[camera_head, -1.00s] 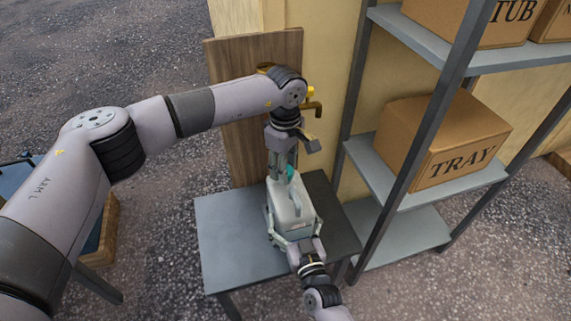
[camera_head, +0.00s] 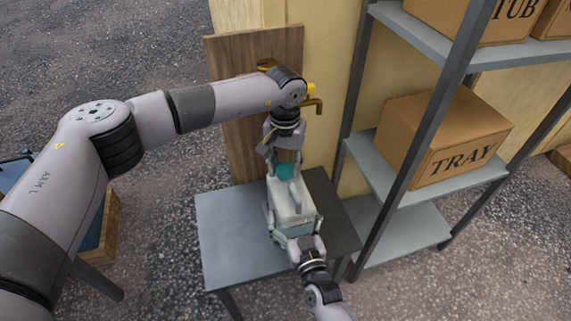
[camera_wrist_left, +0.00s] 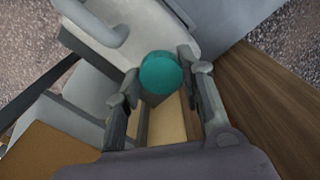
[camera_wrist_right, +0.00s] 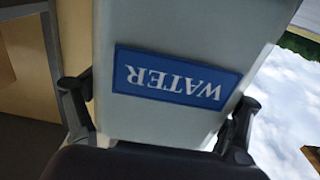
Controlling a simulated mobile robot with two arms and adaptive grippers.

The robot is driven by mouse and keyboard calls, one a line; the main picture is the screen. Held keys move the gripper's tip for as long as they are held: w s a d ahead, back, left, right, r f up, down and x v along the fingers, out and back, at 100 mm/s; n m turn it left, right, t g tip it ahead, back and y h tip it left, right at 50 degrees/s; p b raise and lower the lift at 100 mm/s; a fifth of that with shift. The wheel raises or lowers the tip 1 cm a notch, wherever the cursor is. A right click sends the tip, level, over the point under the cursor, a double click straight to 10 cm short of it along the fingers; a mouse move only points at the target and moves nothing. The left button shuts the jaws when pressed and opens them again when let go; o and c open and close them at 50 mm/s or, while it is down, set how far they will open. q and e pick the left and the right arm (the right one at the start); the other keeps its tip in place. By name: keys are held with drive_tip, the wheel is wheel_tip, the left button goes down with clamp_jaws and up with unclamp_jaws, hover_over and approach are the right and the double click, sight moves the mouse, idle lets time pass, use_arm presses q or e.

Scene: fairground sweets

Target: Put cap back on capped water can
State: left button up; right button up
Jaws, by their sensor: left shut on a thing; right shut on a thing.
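The white water can (camera_head: 292,205) stands on the grey table (camera_head: 226,226); its blue WATER label (camera_wrist_right: 176,78) shows upside down in the right wrist view. The teal cap (camera_head: 285,172) is at the can's top, at its far end; it also shows in the left wrist view (camera_wrist_left: 161,73). My left gripper (camera_wrist_left: 163,84) is above the can, shut on the cap with a finger on each side. Whether the cap is seated on the neck I cannot tell. My right gripper (camera_wrist_right: 160,115) is shut on the can's body from the near side, a finger on each side.
A brown board (camera_head: 240,140) with a brass tap (camera_head: 312,106) stands right behind the table. Metal shelves (camera_head: 400,192) with a TRAY box (camera_head: 440,135) stand at the right. The table's left part is clear.

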use_arm(q)
drive_tip(key=m, duration=0.6)
drive_tip(key=shift+s+d, duration=0.1)
drive_tip(key=shift+d, duration=0.1)
drive_tip(key=o, duration=0.6)
drive_tip(key=shift+o, duration=1)
drive_tip(key=shift+a, duration=0.1)
drive_tip(key=shift+r, duration=2.3)
drive_tip(key=shift+c, duration=0.4)
